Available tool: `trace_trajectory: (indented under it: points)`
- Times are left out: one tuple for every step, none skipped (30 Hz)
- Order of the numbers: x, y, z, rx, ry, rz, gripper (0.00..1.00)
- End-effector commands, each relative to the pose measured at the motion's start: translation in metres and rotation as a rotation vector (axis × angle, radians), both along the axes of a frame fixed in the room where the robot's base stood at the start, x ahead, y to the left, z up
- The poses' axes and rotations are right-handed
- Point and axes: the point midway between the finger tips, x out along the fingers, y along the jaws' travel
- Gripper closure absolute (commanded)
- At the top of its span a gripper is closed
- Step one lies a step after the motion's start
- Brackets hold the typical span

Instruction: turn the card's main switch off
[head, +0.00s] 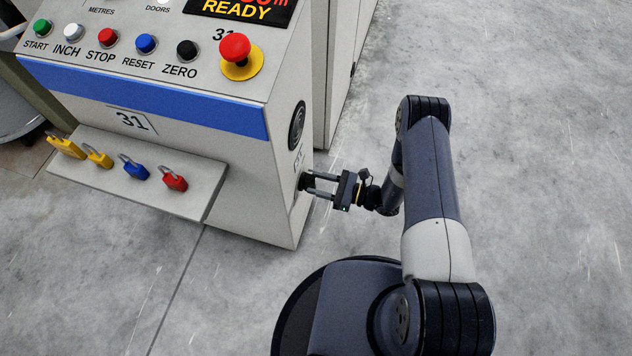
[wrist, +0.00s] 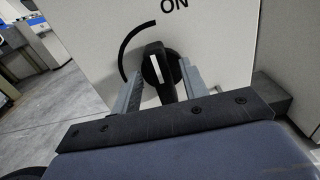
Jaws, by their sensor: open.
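The main switch is a black rotary knob with a white bar on its handle, on the side panel of the card's console; it fills the middle of the wrist view (wrist: 157,68). A curved black arc and the word ON are printed above it. The white bar stands nearly upright in that view, leaning slightly. In the head view the switch (head: 304,181) is a small dark shape low on the console's right side. My gripper (head: 311,183) is open, with one finger on each side of the knob. I cannot tell whether the fingers touch it.
The console front (head: 150,103) carries several push buttons and a red mushroom stop (head: 235,50) on a yellow base. A shelf (head: 110,178) below holds several padlocks. A round black fitting (head: 297,126) sits above the switch. Grey floor (head: 550,150) is clear to the right.

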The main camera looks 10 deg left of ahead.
Motion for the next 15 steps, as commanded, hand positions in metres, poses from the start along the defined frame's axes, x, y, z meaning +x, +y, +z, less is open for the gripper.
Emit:
trace_trajectory:
  points:
    - [0.0001,0.0044,-0.0001,0.000,0.000,0.001,0.58]
    - [0.0005,0.0061,0.0000,0.000,0.000,0.000,0.58]
    - [0.0005,0.0081,0.0000,0.000,0.000,0.001,0.58]
    - [0.0005,0.0092,0.0000,0.000,0.000,0.001,0.58]
    - [0.0006,0.0099,0.0001,0.000,0.000,0.001,0.58]
    - [0.0007,0.0106,0.0001,0.000,0.000,0.000,0.58]
    - [0.0007,0.0108,0.0001,0.000,0.000,0.000,0.58]
    - [0.0008,0.0109,0.0001,0.000,0.000,0.000,0.58]
    - [0.0008,0.0109,0.0001,0.000,0.000,-0.001,0.58]
    - [0.0008,0.0108,0.0001,0.000,0.000,-0.001,0.58]
    - [0.0008,0.0108,0.0002,0.000,0.001,-0.001,0.58]
    - [0.0008,0.0107,0.0001,0.000,0.001,-0.001,0.58]
    - [0.0008,0.0107,0.0001,0.000,0.001,-0.001,0.58]
    - [0.0008,0.0107,0.0001,0.000,0.001,-0.001,0.60]
    - [0.0008,0.0106,0.0001,0.000,0.001,-0.001,0.63]
